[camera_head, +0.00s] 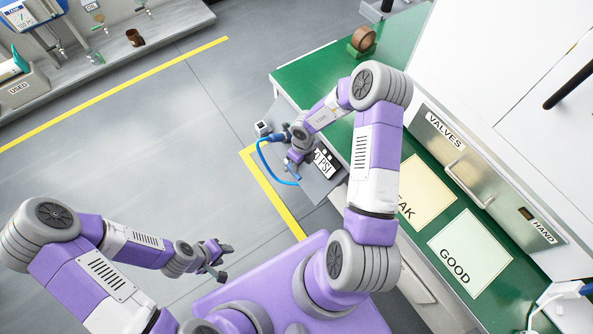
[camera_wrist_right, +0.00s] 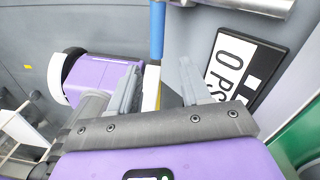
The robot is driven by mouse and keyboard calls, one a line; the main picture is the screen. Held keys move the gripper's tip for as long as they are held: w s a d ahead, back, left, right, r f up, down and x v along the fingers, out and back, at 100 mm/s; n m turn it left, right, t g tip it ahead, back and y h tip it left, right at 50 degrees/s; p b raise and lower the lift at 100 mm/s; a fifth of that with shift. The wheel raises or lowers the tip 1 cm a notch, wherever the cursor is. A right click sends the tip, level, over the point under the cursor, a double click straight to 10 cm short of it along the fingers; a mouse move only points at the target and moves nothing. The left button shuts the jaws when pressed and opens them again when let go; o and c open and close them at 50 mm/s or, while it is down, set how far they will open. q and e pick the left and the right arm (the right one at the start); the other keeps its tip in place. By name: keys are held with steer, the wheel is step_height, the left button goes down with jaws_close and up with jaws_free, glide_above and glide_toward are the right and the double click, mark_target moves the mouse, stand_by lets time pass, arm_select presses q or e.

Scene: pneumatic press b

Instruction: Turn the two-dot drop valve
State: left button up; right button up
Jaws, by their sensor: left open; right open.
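My right gripper (camera_head: 291,166) is open beside a grey panel with a black-and-white PSI sign (camera_head: 325,163). In the right wrist view the open fingers (camera_wrist_right: 160,78) stand apart, with a blue hose (camera_wrist_right: 157,32) running down toward the gap between them. A pale yellowish piece shows below the hose; I cannot tell whether a finger touches it. The blue hose (camera_head: 263,158) also curves beside the gripper in the head view. I cannot make out a valve with two dots; my right arm and gripper cover part of that area. My left gripper (camera_head: 227,262) is open and empty above the floor.
A metal VALVES drawer (camera_head: 440,150) stands behind. In the right wrist view, a metal pipe (camera_wrist_right: 250,5) crosses above. The left floor is clear.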

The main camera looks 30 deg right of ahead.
steer(key=f+m+b, duration=0.1)
steer(key=f, duration=0.1)
steer(key=f+b, duration=0.1)
steer(key=f, duration=0.1)
steer(key=w+a+f+m+b, duration=0.1)
steer(key=f, duration=0.1)
steer(key=shift+f+m+y, duration=0.3)
steer(key=shift+f, duration=0.1)
jaws_close()
